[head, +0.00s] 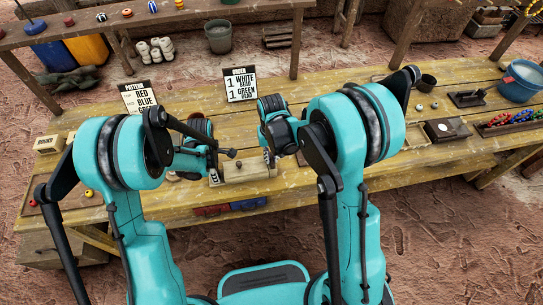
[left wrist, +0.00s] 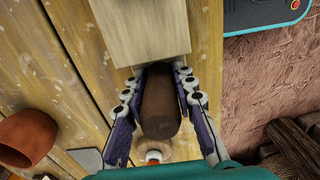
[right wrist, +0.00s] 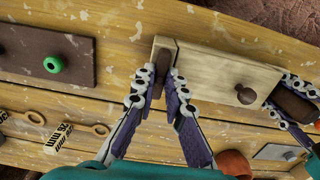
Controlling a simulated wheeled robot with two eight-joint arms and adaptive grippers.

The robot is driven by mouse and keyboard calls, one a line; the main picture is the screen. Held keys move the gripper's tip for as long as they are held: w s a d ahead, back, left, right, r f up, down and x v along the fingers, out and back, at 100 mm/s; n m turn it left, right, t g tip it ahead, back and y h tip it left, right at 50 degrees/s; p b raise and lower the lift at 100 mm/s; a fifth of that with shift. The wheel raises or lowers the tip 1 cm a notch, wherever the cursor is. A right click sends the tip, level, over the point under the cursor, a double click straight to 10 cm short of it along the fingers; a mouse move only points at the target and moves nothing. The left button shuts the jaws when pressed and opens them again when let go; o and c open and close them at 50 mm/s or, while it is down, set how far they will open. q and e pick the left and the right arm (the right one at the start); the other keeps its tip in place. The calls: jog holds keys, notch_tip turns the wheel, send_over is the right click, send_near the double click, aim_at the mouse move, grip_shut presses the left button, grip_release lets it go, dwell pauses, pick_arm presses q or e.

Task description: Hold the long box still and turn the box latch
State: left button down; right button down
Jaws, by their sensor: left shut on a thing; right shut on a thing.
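The long box (head: 247,171) is pale wood and lies on the table between my two grippers; a dark round knob (right wrist: 245,95) is on its face. My left gripper (left wrist: 160,82) is shut around a dark brown rounded piece (left wrist: 160,115) at one end of the box; these fingers also show at the right of the right wrist view. My right gripper (right wrist: 158,78) is shut on a dark brown bar, the box latch (right wrist: 158,84), at the opposite end. In the head view, my arms partly hide both grips.
Sign cards (head: 239,84) stand behind the box. A dark board with a green ring (right wrist: 53,64) and wooden-ringed pieces (right wrist: 90,126) lie near the right gripper. A blue bucket (head: 520,82) is at far right.

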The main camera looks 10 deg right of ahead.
jog(key=shift+n, duration=0.4)
jog(key=n, duration=0.3)
jog(key=shift+n, duration=0.4)
jog(key=n, duration=0.4)
jog(key=shift+n, duration=0.3)
jog(key=n, duration=0.8)
jog(key=shift+n, duration=0.3)
jog(key=c, duration=1.6)
grip_release()
jog(key=shift+a, duration=0.1)
jog(key=shift+o, duration=0.2)
